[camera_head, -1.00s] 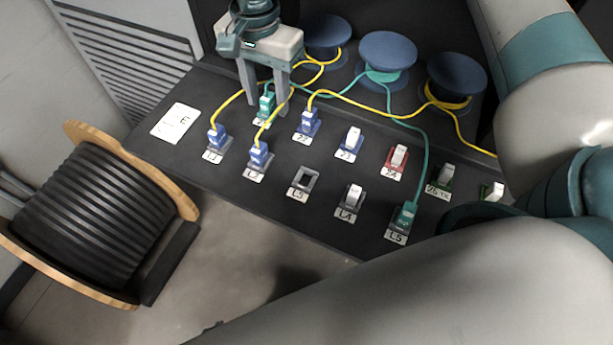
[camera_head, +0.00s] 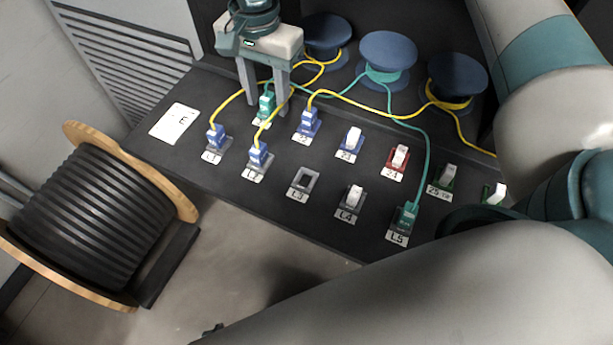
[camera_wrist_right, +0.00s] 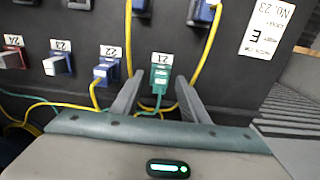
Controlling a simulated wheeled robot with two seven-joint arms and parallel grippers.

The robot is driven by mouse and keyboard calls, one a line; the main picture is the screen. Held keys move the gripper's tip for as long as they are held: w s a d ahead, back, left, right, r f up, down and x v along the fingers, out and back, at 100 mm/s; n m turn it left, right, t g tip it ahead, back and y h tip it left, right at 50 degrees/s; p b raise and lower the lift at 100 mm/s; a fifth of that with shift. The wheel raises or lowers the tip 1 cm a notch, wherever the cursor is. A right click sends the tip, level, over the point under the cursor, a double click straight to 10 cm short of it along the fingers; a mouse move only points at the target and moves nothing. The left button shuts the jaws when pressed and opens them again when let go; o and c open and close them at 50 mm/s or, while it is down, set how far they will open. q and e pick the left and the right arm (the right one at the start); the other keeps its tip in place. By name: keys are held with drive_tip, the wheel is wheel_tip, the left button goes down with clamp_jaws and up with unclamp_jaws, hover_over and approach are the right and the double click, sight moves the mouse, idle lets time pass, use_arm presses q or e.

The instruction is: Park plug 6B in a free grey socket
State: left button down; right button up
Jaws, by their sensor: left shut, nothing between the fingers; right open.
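My right gripper (camera_head: 266,108) is open above socket 21, its fingers on either side of a green plug (camera_head: 266,103) with a teal cable. In the right wrist view, the green plug (camera_wrist_right: 160,76) shows between the open fingertips (camera_wrist_right: 159,90), with gaps on both sides. Another green plug (camera_head: 406,216) sits in L5. I cannot read 6B on any plug. The grey socket L3 (camera_head: 304,180) is empty. Grey socket L4 (camera_head: 352,198) has a white piece in it. Blue plugs fill L1 (camera_head: 216,138) and L2 (camera_head: 258,157). My left gripper is not visible.
A blue plug (camera_head: 308,122) with a yellow cable (camera_head: 355,101) sits at 22. Sockets 23 (camera_head: 351,140) and 24 (camera_head: 398,158) hold white pieces. Cable spools (camera_head: 388,52) stand behind. A white card (camera_head: 174,122) lies at left. My arm links cover the right side.

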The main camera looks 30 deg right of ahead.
sight(267, 96)
idle(0.3)
clamp_jaws()
drive_tip(key=shift+r, duration=0.2)
drive_tip(key=shift+r+p, duration=0.9)
drive_tip(key=shift+r, duration=1.9)
